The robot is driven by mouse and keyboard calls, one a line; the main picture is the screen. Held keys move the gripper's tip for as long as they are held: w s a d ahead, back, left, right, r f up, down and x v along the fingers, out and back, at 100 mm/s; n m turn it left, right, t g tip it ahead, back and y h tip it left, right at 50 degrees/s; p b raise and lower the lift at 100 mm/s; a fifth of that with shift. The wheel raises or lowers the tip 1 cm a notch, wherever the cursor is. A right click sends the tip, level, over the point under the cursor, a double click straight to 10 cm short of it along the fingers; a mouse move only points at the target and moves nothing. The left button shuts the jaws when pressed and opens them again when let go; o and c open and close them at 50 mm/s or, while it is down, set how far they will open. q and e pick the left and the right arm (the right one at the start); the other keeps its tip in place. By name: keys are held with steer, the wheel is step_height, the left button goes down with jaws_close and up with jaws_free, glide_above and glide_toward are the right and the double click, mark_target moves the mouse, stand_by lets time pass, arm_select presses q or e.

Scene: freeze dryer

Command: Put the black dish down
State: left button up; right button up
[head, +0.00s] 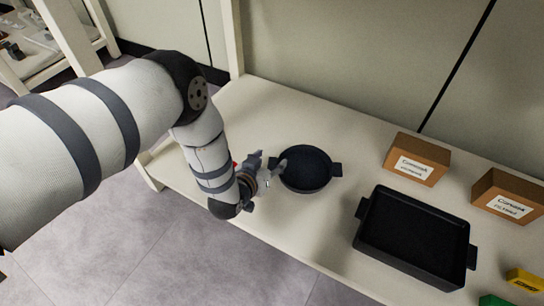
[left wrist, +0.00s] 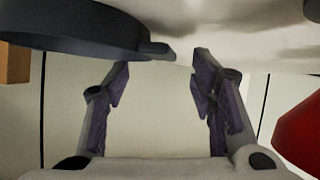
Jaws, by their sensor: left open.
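The black dish (head: 306,168) is round and shallow with two side handles. It sits upright on the cream table, left of the rectangular black tray. My left gripper (head: 272,174) is at its left side, near the left handle. In the left wrist view the dish (left wrist: 75,30) fills the upper left, and its handle reaches toward the space between the fingertips. The left gripper (left wrist: 160,75) is open there, its two fingers apart, with nothing clamped between them. Whether a finger touches the handle I cannot tell. My right gripper is not in view.
A rectangular black tray (head: 414,238) stands to the right on the table (head: 262,112). Two brown labelled boxes (head: 417,160) (head: 508,196) stand behind it. Yellow (head: 525,280) and green (head: 494,301) items lie at the lower right. A red thing (left wrist: 302,135) shows in the left wrist view.

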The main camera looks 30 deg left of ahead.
arm_select(q)
steer(key=p+v, duration=0.4)
steer(key=v, duration=0.5)
steer(key=s+d+f+g, duration=0.1)
steer(key=s+f+g, duration=0.25)
steer(key=s, duration=0.55)
steer(key=s+d+f+g, duration=0.1)
steer(key=s+f+g, duration=0.1)
steer(key=s+f, duration=0.45)
steer(key=s+r+m+g, duration=0.1)
steer(key=s+g, duration=0.6)
steer(key=s, duration=1.6)
steer(key=s+r+g, duration=0.4)
steer(key=s+r, duration=0.4)
steer(key=s, duration=0.4)
steer(key=s+r+m+g, duration=0.1)
steer(key=s+r+g, duration=0.4)
steer(key=s, duration=0.8)
step_height(320, 180, up, 3)
steer(key=shift+s+a+f, duration=0.1)
steer(key=shift+s+a, duration=0.2)
steer(key=shift+a, duration=0.15)
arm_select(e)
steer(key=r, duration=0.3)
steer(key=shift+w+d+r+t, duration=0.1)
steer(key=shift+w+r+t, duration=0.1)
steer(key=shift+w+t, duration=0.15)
arm_select(q)
steer(key=shift+g, duration=0.25)
